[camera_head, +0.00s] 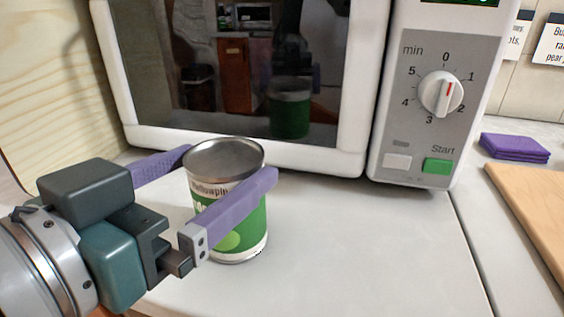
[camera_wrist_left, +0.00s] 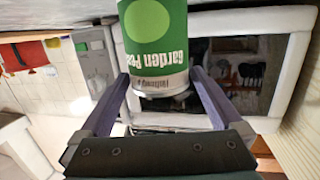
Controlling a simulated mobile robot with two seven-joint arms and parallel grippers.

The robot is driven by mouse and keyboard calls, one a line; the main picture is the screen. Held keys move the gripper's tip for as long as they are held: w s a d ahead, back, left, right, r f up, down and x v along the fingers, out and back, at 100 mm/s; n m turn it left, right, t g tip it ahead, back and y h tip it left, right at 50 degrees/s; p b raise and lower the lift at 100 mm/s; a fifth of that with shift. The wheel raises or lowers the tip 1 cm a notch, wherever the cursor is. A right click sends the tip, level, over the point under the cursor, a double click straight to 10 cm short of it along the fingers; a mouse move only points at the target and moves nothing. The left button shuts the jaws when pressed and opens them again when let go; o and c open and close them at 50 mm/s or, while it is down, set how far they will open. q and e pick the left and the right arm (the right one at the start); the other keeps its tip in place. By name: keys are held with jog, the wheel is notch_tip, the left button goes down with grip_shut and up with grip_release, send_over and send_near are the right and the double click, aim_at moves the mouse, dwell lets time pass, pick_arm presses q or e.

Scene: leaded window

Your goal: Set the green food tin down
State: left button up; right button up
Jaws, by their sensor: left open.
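The green food tin (camera_head: 225,161) stands upright on the white counter in front of the microwave. It has a green and white label and a bare metal top. My left gripper (camera_head: 232,178) is open, with one purple finger on the near side of the tin and the other behind it on the left. In the left wrist view the tin (camera_wrist_left: 155,45) sits between the two fingertips (camera_wrist_left: 160,80), with a gap showing beside it. The near finger hides part of the label. My right gripper is not in view.
A white microwave (camera_head: 345,90) with a dark glass door and a dial stands close behind the tin. A folded purple cloth (camera_head: 515,147) and a wooden board (camera_head: 535,215) lie at the right. The white counter (camera_head: 370,250) right of the tin is clear.

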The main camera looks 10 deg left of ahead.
aim_at(244, 155)
pick_arm(q)
jog(key=shift+x, duration=2.65)
jog(key=shift+s, duration=0.1)
grip_shut()
